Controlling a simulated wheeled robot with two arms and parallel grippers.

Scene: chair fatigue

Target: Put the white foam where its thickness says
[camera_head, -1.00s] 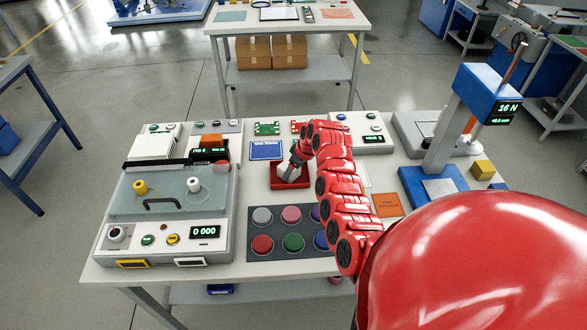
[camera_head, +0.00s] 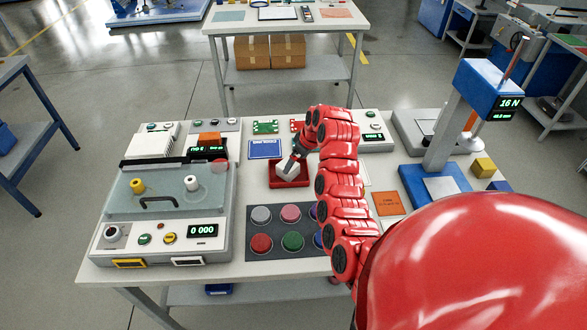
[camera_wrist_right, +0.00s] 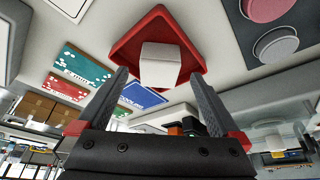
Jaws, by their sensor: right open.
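The white foam (camera_head: 286,173) sits in the red tray (camera_head: 304,181) at the middle of the table. It looks like a pale block in the right wrist view (camera_wrist_right: 160,62), inside the red tray's rim (camera_wrist_right: 127,42). My right gripper (camera_head: 291,161) is just above the foam. In the right wrist view its two grey fingers (camera_wrist_right: 157,82) are apart, with the foam between and just beyond their tips. I cannot tell whether either finger touches it. My left gripper is not in view.
A grey machine (camera_head: 160,248) with a glass lid stands at left. A grey mat (camera_head: 262,245) with several coloured discs lies in front of the tray. A blue force stand (camera_head: 447,140) reading 16 N, an orange card (camera_head: 388,203) and a yellow block (camera_head: 482,167) are at right.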

